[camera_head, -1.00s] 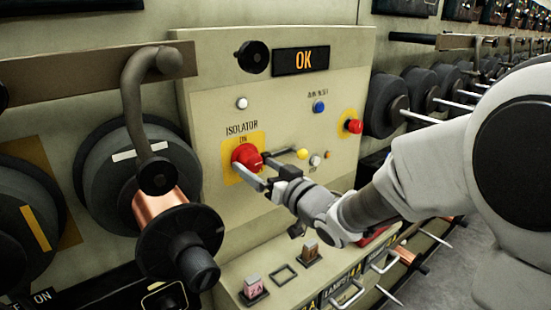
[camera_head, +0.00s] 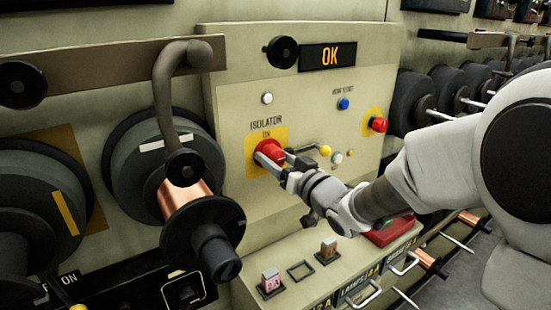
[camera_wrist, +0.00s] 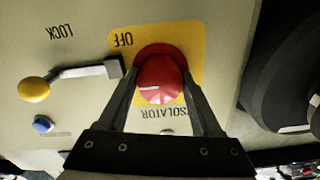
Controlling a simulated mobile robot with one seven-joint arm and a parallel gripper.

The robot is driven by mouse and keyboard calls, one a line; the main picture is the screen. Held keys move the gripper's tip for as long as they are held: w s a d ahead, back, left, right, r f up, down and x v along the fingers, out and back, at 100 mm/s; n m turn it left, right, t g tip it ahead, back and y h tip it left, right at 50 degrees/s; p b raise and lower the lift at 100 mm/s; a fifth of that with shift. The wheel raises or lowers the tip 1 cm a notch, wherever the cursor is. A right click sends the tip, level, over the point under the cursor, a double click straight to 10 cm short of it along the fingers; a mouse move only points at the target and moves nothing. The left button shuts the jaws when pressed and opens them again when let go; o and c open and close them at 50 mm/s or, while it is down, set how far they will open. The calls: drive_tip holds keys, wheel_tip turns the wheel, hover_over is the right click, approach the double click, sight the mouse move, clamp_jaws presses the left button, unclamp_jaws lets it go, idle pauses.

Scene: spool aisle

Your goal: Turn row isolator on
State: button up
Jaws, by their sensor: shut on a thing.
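The row isolator is a round red knob (camera_head: 271,149) on a yellow plate (camera_head: 251,152), marked ON above it in the head view. My gripper (camera_head: 277,157) reaches it from the lower right. In the wrist view, its fingers (camera_wrist: 163,100) lie on both sides of the red knob (camera_wrist: 163,76) and are shut on it. That view is upside down, with OFF at the top of the yellow plate (camera_wrist: 191,42). A white mark on the knob points left there, sideways to the OFF label. The ON label is hidden in the wrist view.
A lever with a yellow ball (camera_head: 325,150) sits right of the knob, near the word LOCK in the wrist view. A spool with a crank handle (camera_head: 167,110) juts out at left.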

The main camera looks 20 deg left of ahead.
drive_tip(key=shift+f+n+b, duration=0.1)
drive_tip(key=shift+n+b, duration=0.2)
drive_tip(key=shift+b, duration=0.2)
drive_tip(key=n+b, duration=0.2)
drive_tip(key=b, duration=0.2)
drive_tip(key=shift+f+n, duration=0.15)
drive_tip(key=shift+n, duration=0.15)
drive_tip(key=n+b, duration=0.5)
drive_tip(key=b, duration=0.1)
drive_tip(key=n+b, duration=0.4)
drive_tip(key=n, duration=0.1)
drive_tip(key=shift+n+b, duration=0.4)
drive_tip(key=shift+s+n+b, duration=0.1)
drive_tip(key=shift+n+b, duration=1.2)
drive_tip(key=shift+n, duration=0.6)
drive_tip(key=shift+r, duration=0.2)
drive_tip(key=o, duration=1.3)
drive_tip(key=shift+o, duration=0.2)
